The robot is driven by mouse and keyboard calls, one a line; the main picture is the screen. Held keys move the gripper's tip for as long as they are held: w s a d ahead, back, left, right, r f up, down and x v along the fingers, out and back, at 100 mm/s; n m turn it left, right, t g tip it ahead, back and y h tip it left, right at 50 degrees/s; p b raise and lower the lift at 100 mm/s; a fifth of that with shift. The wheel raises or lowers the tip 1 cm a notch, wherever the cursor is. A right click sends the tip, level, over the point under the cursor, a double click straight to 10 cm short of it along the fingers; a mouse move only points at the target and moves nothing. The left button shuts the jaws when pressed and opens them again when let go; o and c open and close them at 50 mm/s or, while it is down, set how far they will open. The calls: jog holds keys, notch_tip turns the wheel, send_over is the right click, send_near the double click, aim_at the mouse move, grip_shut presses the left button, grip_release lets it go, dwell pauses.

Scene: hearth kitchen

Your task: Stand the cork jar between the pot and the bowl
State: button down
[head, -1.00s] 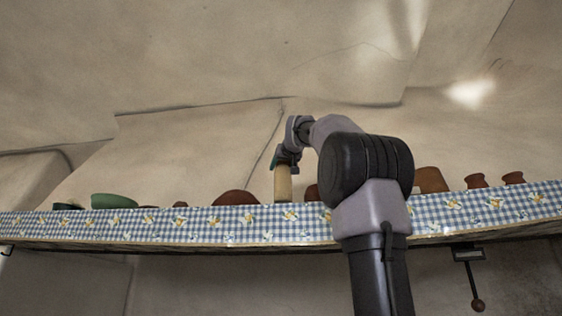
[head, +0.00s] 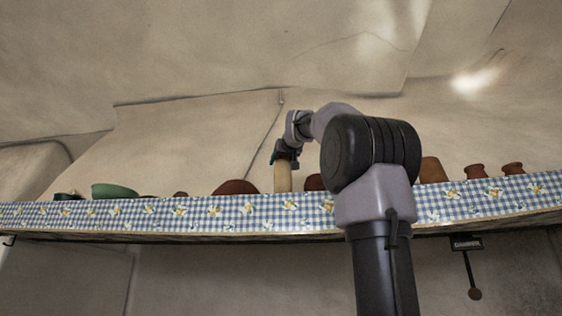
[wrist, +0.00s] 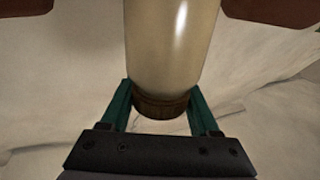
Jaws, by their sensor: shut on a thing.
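The cork jar (head: 283,177) is tall and pale and upright at the shelf in the head view, its base hidden by the cloth trim. My gripper (head: 284,156) is above it. In the wrist view my gripper (wrist: 160,92) is shut around the brown cork (wrist: 161,105) of the jar (wrist: 172,40). A reddish-brown rounded vessel (head: 237,187) is left of the jar and another brown vessel (head: 313,183) is close on its right, partly behind my arm. I cannot tell which is pot and which is bowl. Whether the jar touches the shelf is hidden.
The shelf has a blue checked cloth edge (head: 180,213). A green bowl (head: 115,191) and a dark pan (head: 66,196) stand at left. Small brown jars (head: 474,171) stand at right. A plastered wall rises behind.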

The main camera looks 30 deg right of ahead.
jog(key=shift+f, duration=0.2)
jog(key=shift+c, duration=0.2)
grip_release()
jog(key=s+a, duration=0.2)
jog(key=s, duration=0.8)
jog(key=shift+s, duration=0.3)
